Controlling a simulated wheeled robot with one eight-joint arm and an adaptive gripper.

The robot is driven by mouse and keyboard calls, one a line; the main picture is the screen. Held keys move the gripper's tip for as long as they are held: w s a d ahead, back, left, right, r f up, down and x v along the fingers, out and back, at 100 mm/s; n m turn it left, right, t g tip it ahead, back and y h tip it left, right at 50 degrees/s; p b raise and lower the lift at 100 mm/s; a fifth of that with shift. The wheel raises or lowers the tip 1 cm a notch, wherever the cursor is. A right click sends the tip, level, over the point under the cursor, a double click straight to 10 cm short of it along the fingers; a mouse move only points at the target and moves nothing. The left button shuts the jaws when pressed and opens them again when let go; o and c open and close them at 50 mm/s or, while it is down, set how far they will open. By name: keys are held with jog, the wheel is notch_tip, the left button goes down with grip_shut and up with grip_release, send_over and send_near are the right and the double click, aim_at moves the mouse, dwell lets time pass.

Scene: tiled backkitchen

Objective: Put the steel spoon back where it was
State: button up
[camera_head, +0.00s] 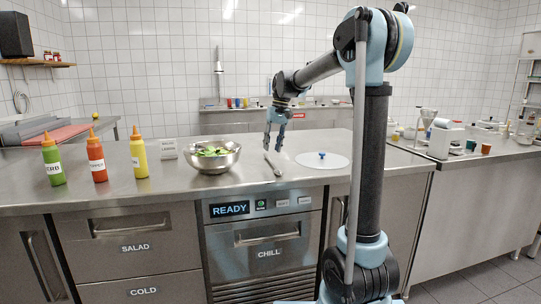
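The steel spoon (273,165) appears as a small grey elongated shape lying on the steel counter, between the metal bowl and a white disc. My gripper (273,147) points down just above and behind it in the picture. Its two fingers are apart, with nothing visible between them. Whether the fingertips touch the counter or the spoon is too small to tell. The metal bowl (229,162) with green leaves stands left of the spoon. The white disc (335,164) with a blue knob on it lies to the right.
A green bottle (53,165), a red bottle (97,161) and a yellow bottle (139,158) stand at the counter's left. My arm hides part of the counter's right side. Drawers line the counter's front.

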notch_tip(320, 180, up, 7)
jog(key=d, duration=0.1)
jog(key=shift+w+d+r, duration=0.15)
jog(key=shift+w+r, duration=0.05)
jog(key=shift+w, duration=0.05)
jog(key=s+d+f+m+t, duration=0.1)
jog(key=s+d+f, duration=0.5)
jog(key=s, duration=0.4)
jog(key=s+d+f+m+t, duration=0.1)
jog(key=s+d+f, duration=0.3)
jog(key=s+d, duration=0.45)
jog(key=s+d+f+h, duration=0.1)
jog(key=s+d+f, duration=0.1)
jog(key=s+f, duration=0.7)
jog(key=s+d+f+m+t+h, duration=0.1)
jog(key=s+d+f, duration=0.2)
jog(key=s+f, duration=0.6)
jog(key=shift+d+f, duration=0.15)
jog(key=shift+f, duration=0.45)
jog(key=shift+w, duration=0.1)
jog(key=shift+w+f, duration=0.2)
jog(key=shift+w, duration=0.25)
